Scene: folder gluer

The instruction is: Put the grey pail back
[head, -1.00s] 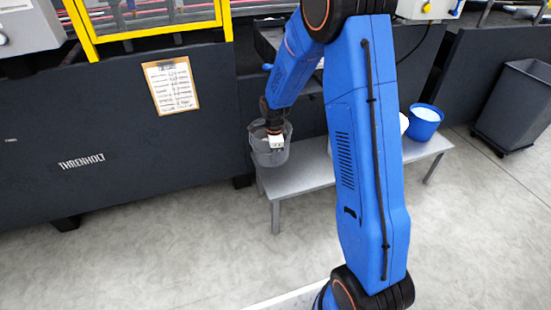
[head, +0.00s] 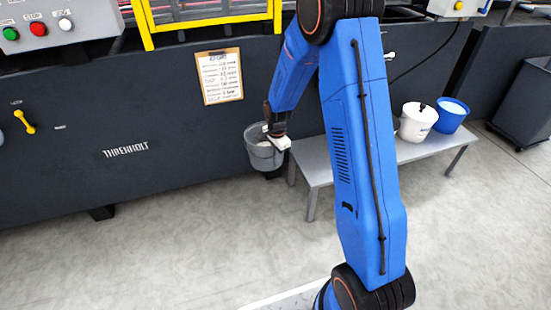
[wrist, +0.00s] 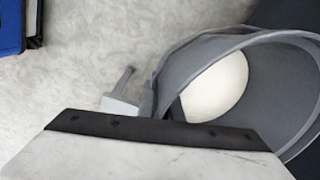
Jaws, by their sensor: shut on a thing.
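The grey pail (head: 262,156) hangs in the air just left of the bench's left end in the head view, in front of the dark machine panel. My gripper (head: 277,141) is shut on the right side of its rim. In the wrist view the pail (wrist: 283,85) fills the right side, open side showing, with a pale round patch inside. The gripper's wide pale body covers the bottom of that view and hides the fingertips. The pail looks roughly upright.
A low grey bench (head: 318,172) stands right of the pail. A white bucket (head: 416,122) and a blue bucket (head: 450,115) stand on its right part. The machine panel (head: 150,110) has a yellow handle (head: 24,121) at left. Open floor lies in front.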

